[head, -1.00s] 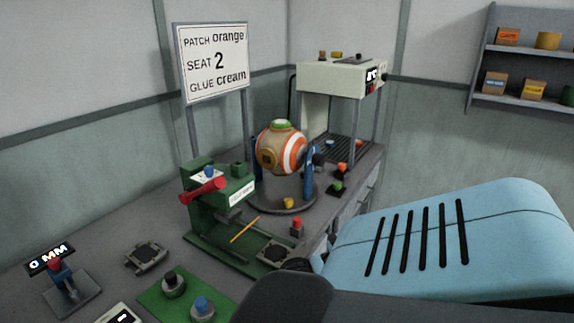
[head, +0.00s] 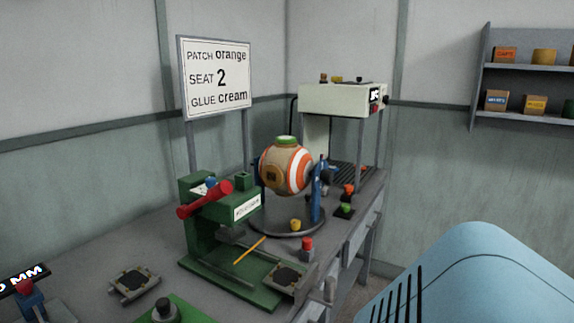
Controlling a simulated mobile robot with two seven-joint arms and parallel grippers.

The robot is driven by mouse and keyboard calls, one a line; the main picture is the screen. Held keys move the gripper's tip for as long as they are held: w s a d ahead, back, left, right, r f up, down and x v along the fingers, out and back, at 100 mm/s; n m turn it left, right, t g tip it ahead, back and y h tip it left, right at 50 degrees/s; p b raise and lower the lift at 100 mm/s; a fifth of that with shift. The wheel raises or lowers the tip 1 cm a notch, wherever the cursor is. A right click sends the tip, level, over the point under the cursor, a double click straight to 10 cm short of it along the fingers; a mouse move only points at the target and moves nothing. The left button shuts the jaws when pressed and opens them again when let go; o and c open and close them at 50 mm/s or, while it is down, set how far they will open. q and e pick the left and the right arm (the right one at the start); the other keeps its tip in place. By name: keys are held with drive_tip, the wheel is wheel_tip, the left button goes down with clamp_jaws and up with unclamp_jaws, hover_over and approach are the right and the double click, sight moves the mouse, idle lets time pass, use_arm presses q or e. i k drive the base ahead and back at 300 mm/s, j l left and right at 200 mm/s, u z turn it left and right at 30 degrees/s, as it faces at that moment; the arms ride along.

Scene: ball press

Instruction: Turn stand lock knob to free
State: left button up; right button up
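The orange, white and tan striped ball (head: 286,167) with a green cap sits in a stand (head: 286,216) with a round dark base. A blue upright bracket (head: 317,193) holds its right side, with a small dark blue knob (head: 324,160) at the top. A yellow knob (head: 295,225) is at the front of the round base. I cannot tell which of these is the lock knob, or its setting. Neither of my grippers is in view.
A green press (head: 219,210) with a red handle stands left of the ball stand. A cream machine (head: 341,99) is behind it. Red (head: 307,243) and green (head: 345,208) buttons lie along the bench's right edge. My light blue shell covers the lower right.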

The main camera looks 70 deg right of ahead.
sight(295, 224)
drive_tip(key=z, duration=1.7)
drive_tip(key=i+l, duration=0.7)
drive_tip(key=l+u, duration=0.35)
drive_tip(key=l, duration=1.55)
